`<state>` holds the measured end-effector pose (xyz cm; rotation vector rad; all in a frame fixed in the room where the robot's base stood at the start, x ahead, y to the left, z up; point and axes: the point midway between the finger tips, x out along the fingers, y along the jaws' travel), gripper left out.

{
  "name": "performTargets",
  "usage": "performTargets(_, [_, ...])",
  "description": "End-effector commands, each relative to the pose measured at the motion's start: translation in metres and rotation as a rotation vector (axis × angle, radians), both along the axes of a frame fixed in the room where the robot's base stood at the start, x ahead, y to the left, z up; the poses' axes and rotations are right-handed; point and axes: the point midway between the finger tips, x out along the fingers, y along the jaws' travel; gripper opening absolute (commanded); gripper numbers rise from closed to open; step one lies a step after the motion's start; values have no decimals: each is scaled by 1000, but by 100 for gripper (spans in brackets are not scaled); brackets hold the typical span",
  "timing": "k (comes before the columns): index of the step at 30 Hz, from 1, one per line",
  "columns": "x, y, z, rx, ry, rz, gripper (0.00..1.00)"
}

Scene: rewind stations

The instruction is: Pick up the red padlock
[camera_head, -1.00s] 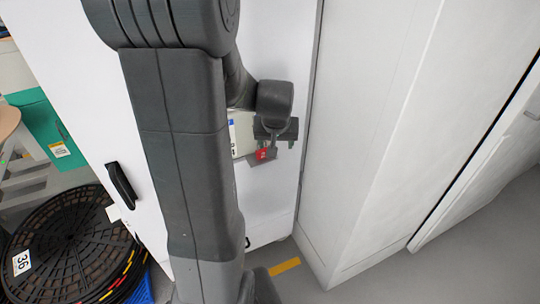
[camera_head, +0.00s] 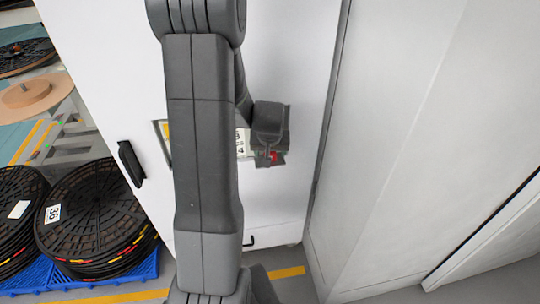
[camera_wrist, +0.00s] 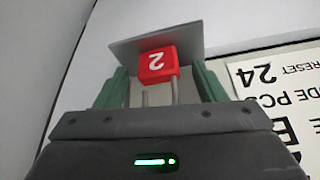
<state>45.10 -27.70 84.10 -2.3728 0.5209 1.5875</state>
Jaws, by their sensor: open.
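The red padlock (camera_wrist: 157,64) carries a white number 2, upside down in the wrist view. Its metal shackle points down in that picture, toward my gripper's palm. My gripper (camera_wrist: 160,72) is open, with a green finger on either side of the padlock and a visible gap at each side. In the head view, a small red part of the padlock (camera_head: 272,156) shows at the end of my gripper (camera_head: 268,158), which hides the rest. A grey plate (camera_wrist: 190,38) lies just behind the padlock in the wrist view.
A label panel (camera_wrist: 275,95) with black print is beside my gripper. The white cabinet (camera_head: 295,80) stands behind my arm, with another tall white unit (camera_head: 400,120) at right. Black reels (camera_head: 95,205) lie on a blue pallet (camera_head: 140,270) at lower left.

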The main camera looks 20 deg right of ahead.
Motion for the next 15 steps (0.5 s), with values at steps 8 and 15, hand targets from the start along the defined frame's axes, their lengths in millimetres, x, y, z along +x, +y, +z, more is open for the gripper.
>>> performTargets(8, [1, 0, -1, 0, -1, 0, 60])
performTargets(15, [0, 0, -1, 0, -1, 0, 15])
